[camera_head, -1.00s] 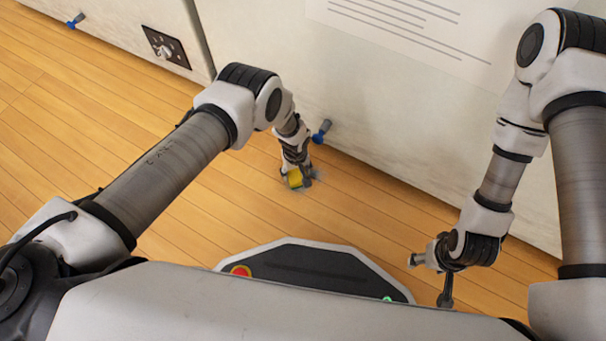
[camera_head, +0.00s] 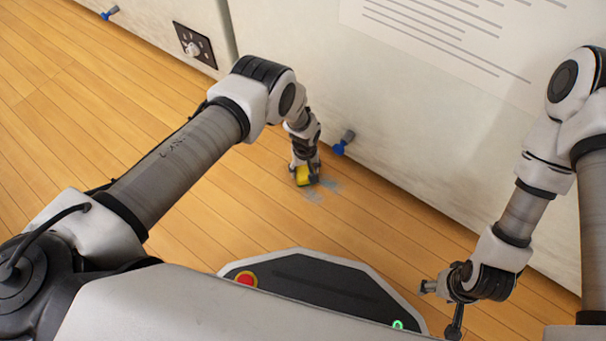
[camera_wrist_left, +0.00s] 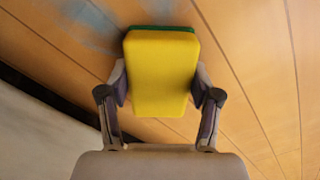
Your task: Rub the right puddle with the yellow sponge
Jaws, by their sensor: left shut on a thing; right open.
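The yellow sponge (camera_head: 302,176) has a green layer on its far face, seen in the left wrist view (camera_wrist_left: 160,75). My left gripper (camera_head: 306,174) is shut on it, one finger on each side, low over the wooden floor. A faint bluish puddle (camera_head: 318,191) lies on the floor beside and just right of the sponge. It also shows in the left wrist view (camera_wrist_left: 92,22), partly hidden behind the sponge. I cannot tell whether the sponge touches the floor. My right gripper (camera_head: 441,306) is open and empty at the lower right.
A pale wall or cabinet front (camera_head: 400,130) rises behind the puddle. A blue-tipped tap (camera_head: 343,143) sticks out of it close to my left gripper, and another (camera_head: 110,13) is at the upper left. The floor to the left is clear.

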